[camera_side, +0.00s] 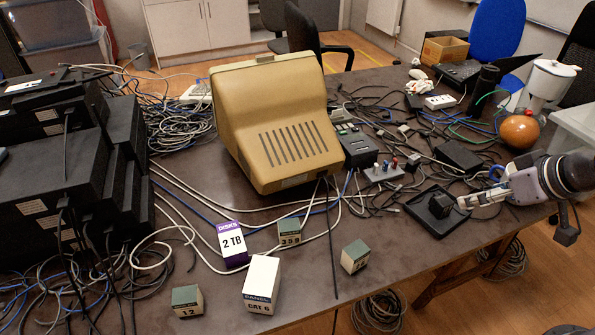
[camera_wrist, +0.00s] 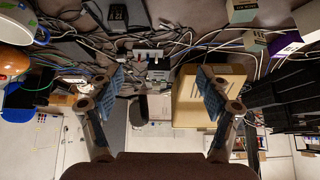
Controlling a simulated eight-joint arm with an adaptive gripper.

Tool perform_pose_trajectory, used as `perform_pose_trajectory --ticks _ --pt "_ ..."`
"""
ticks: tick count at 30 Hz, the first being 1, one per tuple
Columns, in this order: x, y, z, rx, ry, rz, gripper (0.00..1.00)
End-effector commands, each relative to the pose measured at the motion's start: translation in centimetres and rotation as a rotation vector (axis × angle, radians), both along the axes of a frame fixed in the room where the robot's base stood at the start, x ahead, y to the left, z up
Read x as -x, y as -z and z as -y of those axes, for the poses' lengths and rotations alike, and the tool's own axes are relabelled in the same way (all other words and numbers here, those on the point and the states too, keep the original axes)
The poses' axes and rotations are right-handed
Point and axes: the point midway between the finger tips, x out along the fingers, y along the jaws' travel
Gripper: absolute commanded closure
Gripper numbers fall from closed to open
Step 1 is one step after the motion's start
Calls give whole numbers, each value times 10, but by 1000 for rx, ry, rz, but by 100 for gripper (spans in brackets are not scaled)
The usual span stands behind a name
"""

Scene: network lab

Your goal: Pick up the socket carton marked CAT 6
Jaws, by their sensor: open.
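The carton marked CAT 6 (camera_side: 261,285) is a white box with a blue band that seems to read PANEL. It stands upright near the table's front edge in the side view, left of centre. A white shape at the right edge of the wrist view may be part of it, but I cannot tell. My gripper (camera_side: 482,198) is at the right of the table in the side view, well away from the carton. In the wrist view my gripper (camera_wrist: 161,92) has its two fingers wide apart with nothing held between them.
A beige monitor (camera_side: 275,120), black equipment stacks (camera_side: 50,190) and loose cables crowd the table.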

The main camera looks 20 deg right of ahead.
Motion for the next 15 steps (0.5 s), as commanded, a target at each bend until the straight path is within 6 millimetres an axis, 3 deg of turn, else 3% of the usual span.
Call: perform_pose_trajectory --ticks 15 --pt "-4 -3 -4 3 -18 -9 0"
